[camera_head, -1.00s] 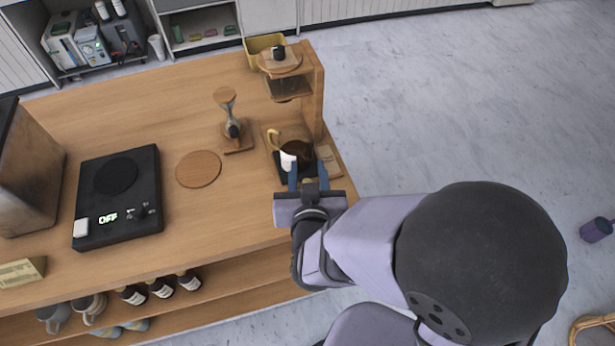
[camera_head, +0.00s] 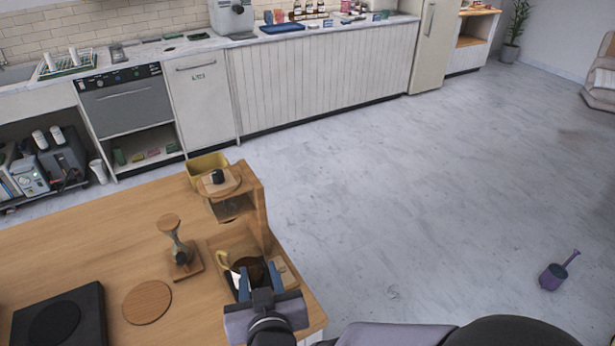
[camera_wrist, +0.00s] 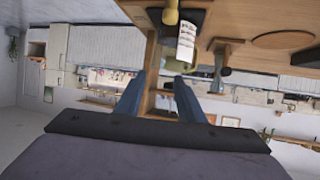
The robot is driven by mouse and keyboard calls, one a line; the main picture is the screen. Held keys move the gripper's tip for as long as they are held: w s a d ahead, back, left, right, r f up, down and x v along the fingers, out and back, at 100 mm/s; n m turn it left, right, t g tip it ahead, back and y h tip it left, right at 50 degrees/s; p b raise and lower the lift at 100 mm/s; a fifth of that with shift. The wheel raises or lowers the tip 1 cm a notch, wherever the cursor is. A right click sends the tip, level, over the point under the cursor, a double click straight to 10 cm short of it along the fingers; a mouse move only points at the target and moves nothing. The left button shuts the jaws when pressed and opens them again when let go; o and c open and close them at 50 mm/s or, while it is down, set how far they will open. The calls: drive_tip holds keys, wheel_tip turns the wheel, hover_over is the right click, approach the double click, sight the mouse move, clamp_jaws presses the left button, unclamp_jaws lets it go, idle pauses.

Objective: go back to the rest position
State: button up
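My gripper (camera_head: 260,284) is at the right front end of the wooden cart top (camera_head: 95,250), in front of the dark pot (camera_head: 252,268) with a tan handle under the wooden dripper stand (camera_head: 257,208). In the wrist view its two blue fingers (camera_wrist: 160,92) are apart with nothing between them. The head view does not show clearly how far the fingers are from the pot. The wrist view has a tilted outlook, with a white label (camera_wrist: 187,42) and a tan handle (camera_wrist: 170,12) at the top, beyond the fingertips.
An hourglass-shaped item (camera_head: 178,245) on a wooden base, a round wooden coaster (camera_head: 147,302) and a black scale (camera_head: 85,318) are left of the stand. A yellow bin (camera_head: 207,166) is behind it. The floor (camera_head: 400,210) right of the cart is mostly clear.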

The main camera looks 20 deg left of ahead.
drive_tip(key=w+d+r+n+t, duration=0.1)
drive_tip(key=w, duration=0.5)
drive_tip(key=w+d+f+m+g+h, duration=0.25)
drive_tip(key=d+f+g, duration=0.3)
drive_tip(key=d, duration=0.55)
drive_tip(key=s+d+f+m+g+h, duration=0.2)
drive_tip(key=s+d, duration=0.5)
drive_tip(key=d, duration=0.4)
drive_tip(key=s+d+f+m+g+h, duration=0.2)
drive_tip(key=s+d+g, duration=0.3)
drive_tip(key=d, duration=0.7)
drive_tip(key=shift+s+d, duration=0.2)
drive_tip(key=shift+s, duration=0.7)
drive_tip(key=shift+f+m, duration=0.1)
drive_tip(key=shift+m, duration=0.15)
